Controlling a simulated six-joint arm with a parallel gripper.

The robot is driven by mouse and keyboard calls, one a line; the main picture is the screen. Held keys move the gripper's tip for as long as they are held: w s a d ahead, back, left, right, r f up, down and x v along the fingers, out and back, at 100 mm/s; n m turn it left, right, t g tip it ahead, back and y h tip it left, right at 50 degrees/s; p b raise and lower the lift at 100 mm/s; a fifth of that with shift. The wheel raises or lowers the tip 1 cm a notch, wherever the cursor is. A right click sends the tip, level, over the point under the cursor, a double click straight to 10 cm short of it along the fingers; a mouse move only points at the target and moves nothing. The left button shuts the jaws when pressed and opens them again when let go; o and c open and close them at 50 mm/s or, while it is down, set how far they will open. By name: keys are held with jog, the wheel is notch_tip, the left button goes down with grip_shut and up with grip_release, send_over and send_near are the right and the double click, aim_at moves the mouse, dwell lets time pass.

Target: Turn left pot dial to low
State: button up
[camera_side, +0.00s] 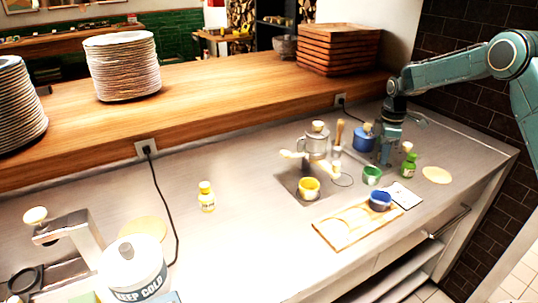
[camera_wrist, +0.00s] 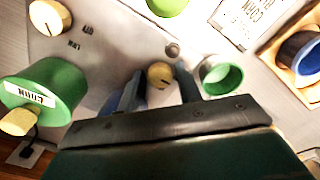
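In the wrist view a small cream dial (camera_wrist: 160,74) with a dark pointer mark sits between the fingertips of my gripper (camera_wrist: 158,92). The fingers are apart on either side of it, and no firm grip shows. Another cream dial (camera_wrist: 50,17) is at the upper left of the same grey panel (camera_wrist: 112,40), beside small printed marks too blurred to read surely. In the side view my gripper (camera_side: 388,152) points down just right of a blue pot (camera_side: 364,138); the dial there is hidden. I cannot tell which dial belongs to the left pot.
A green labelled container (camera_wrist: 45,90) and a green cup (camera_wrist: 222,75) flank the fingers.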

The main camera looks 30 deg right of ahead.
jog(key=c, duration=0.6)
jog(key=shift+m, duration=0.5)
jog(key=m, duration=0.4)
jog(key=shift+m, duration=0.3)
jog(key=m, duration=0.6)
jog(key=o, duration=1)
jog(key=shift+r, duration=0.1)
